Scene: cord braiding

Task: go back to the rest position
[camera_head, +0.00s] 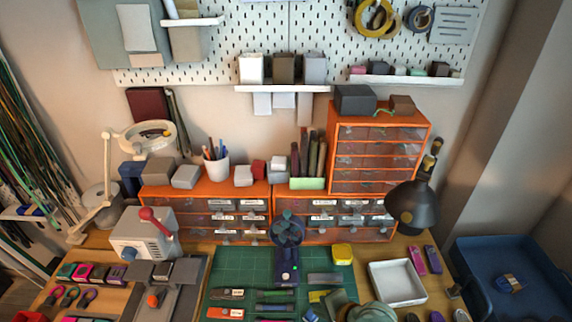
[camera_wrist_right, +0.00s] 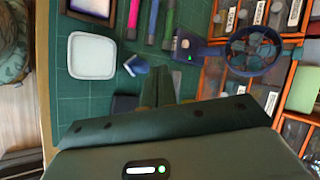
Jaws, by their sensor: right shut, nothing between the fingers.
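My right gripper (camera_head: 338,299) is low in the head view, over the right part of the green cutting mat (camera_head: 228,262). Its grey-green body and a rounded arm part show at the bottom edge. In the right wrist view the dark green fingers (camera_wrist_right: 163,82) are together, with nothing visible between them. They point towards the mat, between a small blue item (camera_wrist_right: 135,66) and the small fan (camera_wrist_right: 255,52). My left gripper does not show in either view.
The fan (camera_head: 287,230) stands at the mat's far edge before orange drawer units (camera_head: 378,133). A white tray (camera_head: 397,283) and a black lamp (camera_head: 413,204) are to the right. A grey machine with a red lever (camera_head: 143,232) stands left. Tools crowd the mat's front.

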